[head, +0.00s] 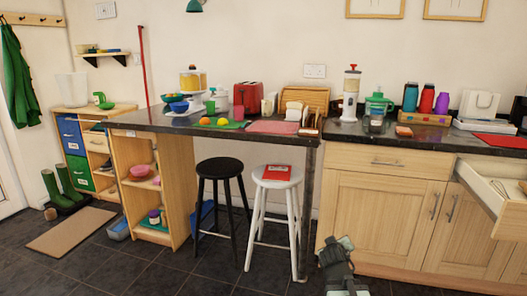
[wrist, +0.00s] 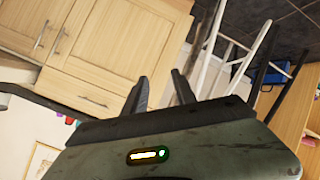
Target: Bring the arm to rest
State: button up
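My gripper (wrist: 157,80) shows in the wrist view with its two dark fingers apart. Nothing is between them. The wrist view is tilted, with cabinet doors behind the left finger and stool legs behind the right one. In the head view my arm (head: 340,265) is low at the bottom, right of the middle, in front of the wooden base cabinet (head: 380,210). It is clear of the counter top. The fingertips are hard to make out in the head view.
A white stool (head: 277,184) with a red book (head: 277,172) stands left of my arm, beside a black stool (head: 219,168). A drawer (head: 495,195) is pulled out at the right. The dark counter (head: 250,135) holds many items. Floor is free at the front left.

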jog(key=s+a+f+m+g+y, duration=0.1)
jog(key=s+a+f+g+y, duration=0.1)
jog(key=s+a+f+g, duration=0.45)
jog(key=s+a+f+m+g+y, duration=0.1)
jog(key=s+a+f+g+y, duration=0.1)
jog(key=s+a+f, duration=0.3)
jog(key=s+a+f+m+g+y, duration=0.1)
jog(key=s+a+g, duration=0.2)
jog(key=s, duration=0.4)
notch_tip(320, 180, up, 36)
jog(key=p, duration=3.5)
jog(key=shift+s+d+f, duration=0.2)
jog(key=shift+d+f, duration=0.05)
jog(key=shift+d, duration=0.05)
